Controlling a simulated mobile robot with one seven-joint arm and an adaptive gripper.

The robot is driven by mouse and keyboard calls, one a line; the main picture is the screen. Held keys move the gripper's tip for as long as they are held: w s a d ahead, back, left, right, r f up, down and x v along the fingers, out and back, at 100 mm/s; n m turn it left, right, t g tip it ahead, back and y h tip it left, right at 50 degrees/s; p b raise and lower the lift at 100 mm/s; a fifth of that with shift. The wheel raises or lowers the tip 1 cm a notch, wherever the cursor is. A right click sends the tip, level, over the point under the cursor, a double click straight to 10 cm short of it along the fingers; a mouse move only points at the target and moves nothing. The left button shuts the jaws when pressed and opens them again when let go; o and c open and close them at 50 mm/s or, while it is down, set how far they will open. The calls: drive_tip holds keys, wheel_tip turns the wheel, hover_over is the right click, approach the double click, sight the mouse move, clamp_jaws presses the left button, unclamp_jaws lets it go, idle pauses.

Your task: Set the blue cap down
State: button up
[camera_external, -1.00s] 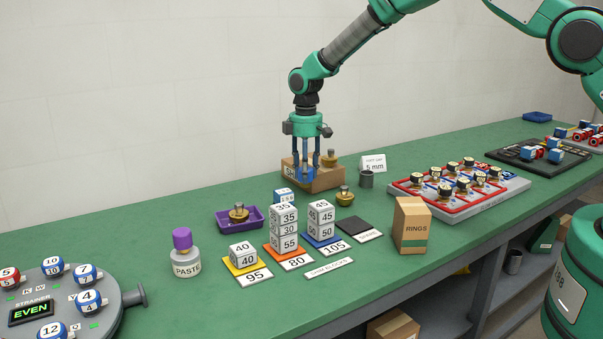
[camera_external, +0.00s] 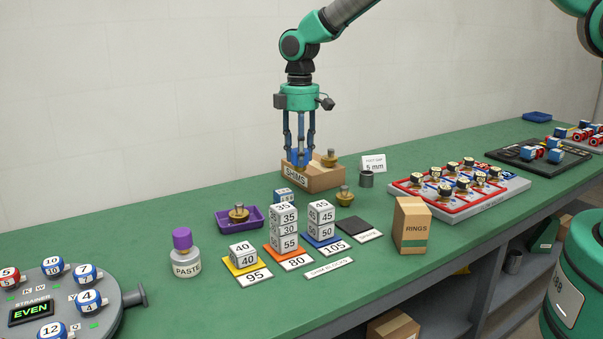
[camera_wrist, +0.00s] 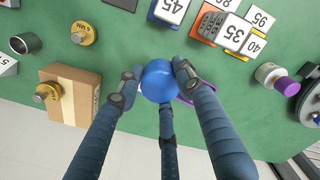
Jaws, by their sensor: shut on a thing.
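The blue cap (camera_wrist: 159,80) is round and smooth in the wrist view, held between the fingertips of my gripper (camera_wrist: 155,83). The fingers are closed around its sides, with a third finger behind it. There the cap is hard to tell from the blue fingers. In the wrist view the bench shows well below the cap, and the purple tray (camera_wrist: 184,99) is partly hidden behind it.
A brass-knobbed piece (camera_external: 329,160) sits on the SHIMS box; another (camera_external: 345,197) stands on the bench. A brass piece lies in the purple tray (camera_external: 252,222).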

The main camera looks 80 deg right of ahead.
drive_tip(key=s+a+n+b, duration=0.1)
drive_tip(key=s+a+n, duration=0.1)
drive_tip(key=s+a, duration=0.7)
drive_tip(key=s+a+n+b, duration=0.15)
drive_tip(key=s+a, duration=0.25)
drive_tip(key=a, duration=0.8)
drive_tip(key=s+a+n+b, duration=0.1)
drive_tip(key=s+a+n, duration=0.1)
drive_tip(key=s+a, duration=0.7)
wheel_tip(320, 180, down, 12)
drive_tip(key=w+a, duration=0.1)
drive_tip(key=w, duration=0.1)
drive_tip(key=shift+w+a, duration=0.15)
drive_tip(key=shift+a, duration=0.15)
drive_tip(key=w+b, duration=0.1)
drive_tip(key=w, duration=0.4)
drive_tip(key=w+a+f, duration=0.1)
drive_tip(key=w, duration=0.4)
drive_tip(key=w+b, duration=0.1)
drive_tip(key=w, duration=0.3)
drive_tip(key=shift+w+a+f+b, duration=0.25)
drive_tip(key=shift+w+a+b, duration=0.05)
drive_tip(key=shift+w+a, duration=0.1)
drive_tip(key=shift+w, duration=0.55)
drive_tip(key=shift+f+b, duration=0.6)
drive_tip(key=shift+f, duration=1.15)
